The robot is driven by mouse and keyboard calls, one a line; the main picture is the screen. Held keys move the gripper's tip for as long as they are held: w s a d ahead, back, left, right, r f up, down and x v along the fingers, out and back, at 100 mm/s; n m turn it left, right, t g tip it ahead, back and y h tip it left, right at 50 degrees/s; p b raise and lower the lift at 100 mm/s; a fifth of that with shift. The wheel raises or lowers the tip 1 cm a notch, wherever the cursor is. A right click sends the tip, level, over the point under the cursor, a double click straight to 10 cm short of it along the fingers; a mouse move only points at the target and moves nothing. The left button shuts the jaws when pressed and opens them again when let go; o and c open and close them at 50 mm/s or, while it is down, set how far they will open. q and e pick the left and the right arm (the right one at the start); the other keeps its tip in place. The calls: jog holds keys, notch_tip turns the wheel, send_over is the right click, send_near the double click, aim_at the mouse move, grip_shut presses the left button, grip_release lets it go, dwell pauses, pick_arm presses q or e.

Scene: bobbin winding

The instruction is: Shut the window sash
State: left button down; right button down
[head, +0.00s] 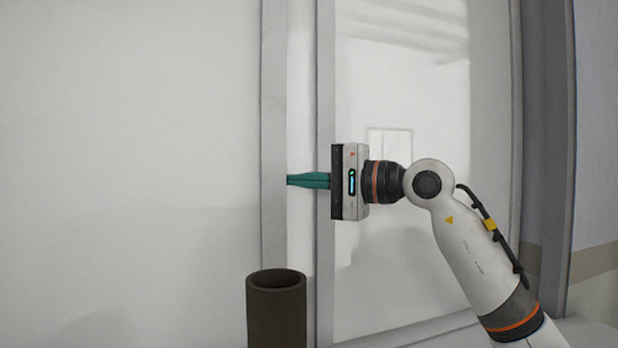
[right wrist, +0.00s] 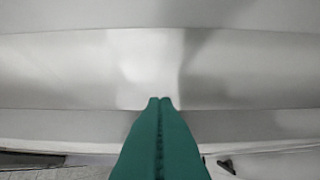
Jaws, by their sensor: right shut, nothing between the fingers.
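The window fills the head view, with two grey upright frame members. One is the left upright (head: 273,120); the other is the right upright (head: 325,80), bordering the pale glass pane (head: 420,110). A narrow light strip lies between them. I cannot tell which upright belongs to the sash. My right gripper (head: 289,180) has its teal fingers together and empty, pointing left across the strip. Their tips meet the left upright's edge in the picture; contact is unclear. In the right wrist view the closed fingers (right wrist: 160,100) point at pale and grey bands. My left gripper is not in view.
A dark brown open-topped cylinder (head: 277,312) stands below the fingers, in front of the uprights. A dark grey outer frame (head: 548,130) and a wall (head: 597,120) are at the right. The area at the left is plain and pale.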

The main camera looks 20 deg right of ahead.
aim_at(175, 183)
jog(key=a, duration=0.6)
jog(key=a+b, duration=0.1)
jog(key=a, duration=0.5)
jog(key=a+b, duration=0.1)
jog(key=a, duration=0.4)
jog(key=shift+s+a, duration=0.35)
jog(key=shift+a, duration=0.55)
jog(key=shift+d+b, duration=0.1)
jog(key=shift+b, duration=0.2)
